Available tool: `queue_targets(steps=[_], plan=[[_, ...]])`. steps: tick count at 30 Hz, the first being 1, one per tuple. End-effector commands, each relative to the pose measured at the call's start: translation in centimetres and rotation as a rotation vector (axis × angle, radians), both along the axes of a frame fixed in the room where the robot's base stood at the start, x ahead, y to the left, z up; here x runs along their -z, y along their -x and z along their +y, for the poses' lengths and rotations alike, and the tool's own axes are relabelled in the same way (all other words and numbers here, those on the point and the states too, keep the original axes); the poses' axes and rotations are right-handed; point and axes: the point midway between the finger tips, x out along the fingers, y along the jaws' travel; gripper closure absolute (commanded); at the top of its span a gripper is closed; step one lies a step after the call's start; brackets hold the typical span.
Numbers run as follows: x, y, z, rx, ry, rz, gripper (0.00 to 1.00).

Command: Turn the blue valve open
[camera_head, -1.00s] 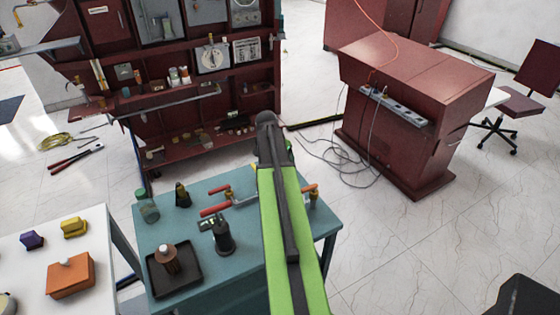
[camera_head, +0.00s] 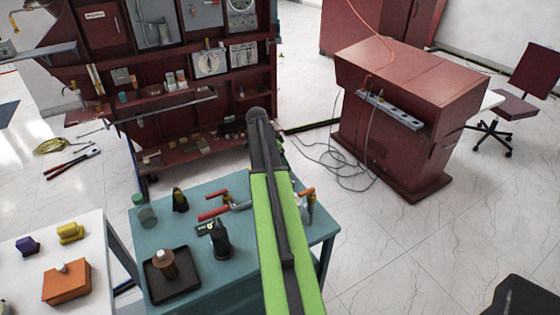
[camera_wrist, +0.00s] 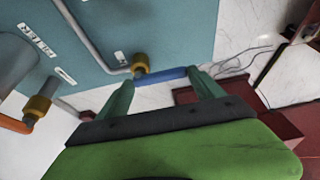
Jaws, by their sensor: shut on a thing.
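The blue valve shows in the wrist view as a straight blue handle (camera_wrist: 163,76) on a brass fitting (camera_wrist: 140,65) at the end of a grey pipe. My gripper (camera_wrist: 162,84) has its two green fingers at either end of this handle and is shut on it. The handle lies across the gap between the fingers, nearly level in the picture. In the head view my green and black arm reaches over the teal table, and the fingers and the blue handle are hidden behind it.
A second valve with an orange handle (camera_wrist: 15,124) is at the left of the wrist view. The teal table (camera_head: 185,230) also holds red-handled parts (camera_head: 213,214), a black bottle (camera_head: 220,240) and a dark tray (camera_head: 190,284). A maroon desk (camera_head: 410,80) stands beyond, right.

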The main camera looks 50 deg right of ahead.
Motion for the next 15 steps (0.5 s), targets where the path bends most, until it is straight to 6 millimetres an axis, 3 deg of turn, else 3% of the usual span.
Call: queue_targets(steps=[11, 12, 15], plan=[[0.02, -0.11, 0.01, 0.004, -0.001, -0.002, 0.96], [0.03, -0.11, 0.0, 0.004, -0.001, -0.002, 0.2], [0.02, -0.08, -0.02, 0.004, 0.0, -0.002, 0.07]])
